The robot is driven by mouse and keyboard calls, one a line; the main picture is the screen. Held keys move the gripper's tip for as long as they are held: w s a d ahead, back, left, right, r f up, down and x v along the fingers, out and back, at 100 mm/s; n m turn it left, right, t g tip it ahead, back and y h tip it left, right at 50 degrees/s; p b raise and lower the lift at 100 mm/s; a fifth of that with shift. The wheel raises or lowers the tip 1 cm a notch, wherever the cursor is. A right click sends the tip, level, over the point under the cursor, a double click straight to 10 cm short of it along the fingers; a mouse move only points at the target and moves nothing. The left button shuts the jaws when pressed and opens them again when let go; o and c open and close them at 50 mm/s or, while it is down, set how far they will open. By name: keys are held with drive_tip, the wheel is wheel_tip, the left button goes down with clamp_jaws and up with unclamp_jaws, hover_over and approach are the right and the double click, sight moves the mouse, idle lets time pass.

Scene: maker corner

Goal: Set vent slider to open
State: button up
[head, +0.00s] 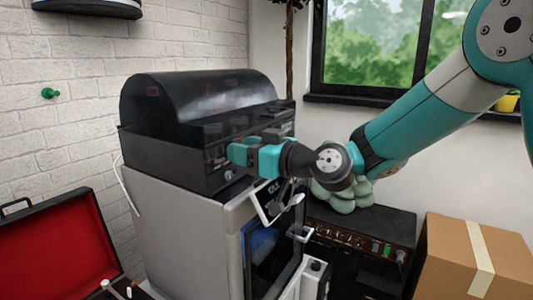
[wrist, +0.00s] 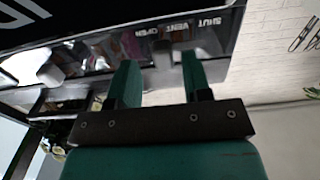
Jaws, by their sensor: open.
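The vent label (wrist: 165,30), reading "SHUT", "VENT" and "OPEN", shows upside down on the machine's dark front panel in the wrist view. In the head view my gripper (head: 240,154) is in front of the black hooded unit (head: 195,105) and hides the slider there. My gripper also shows in the wrist view (wrist: 160,68), with its two teal fingers apart, one on each side of the grey piece. Contact cannot be made out.
The hooded unit stands on a pale grey cabinet (head: 190,215) with a slanted screen and handles below my gripper. A cardboard box (head: 450,265) is at the lower right. An open red-lined case (head: 55,250) is at the lower left. A window (head: 375,50) is behind my arm.

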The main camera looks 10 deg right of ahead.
drive_tip(key=b+v, duration=0.4)
drive_tip(key=v, duration=1.3)
drive_tip(key=shift+b, duration=0.35)
drive_tip(key=shift+d, duration=0.1)
drive_tip(key=s+a+f+g+h, duration=0.4)
drive_tip(key=s+a+f+g, duration=0.3)
drive_tip(key=s, duration=0.4)
drive_tip(key=s+d+f+m+g+h, duration=0.2)
drive_tip(key=s+d+f+g+h, duration=0.3)
drive_tip(key=s, duration=0.3)
wheel_tip(320, 180, up, 18)
drive_tip(key=s+d+m+t+h+p, duration=0.1)
drive_tip(key=p, duration=1.8)
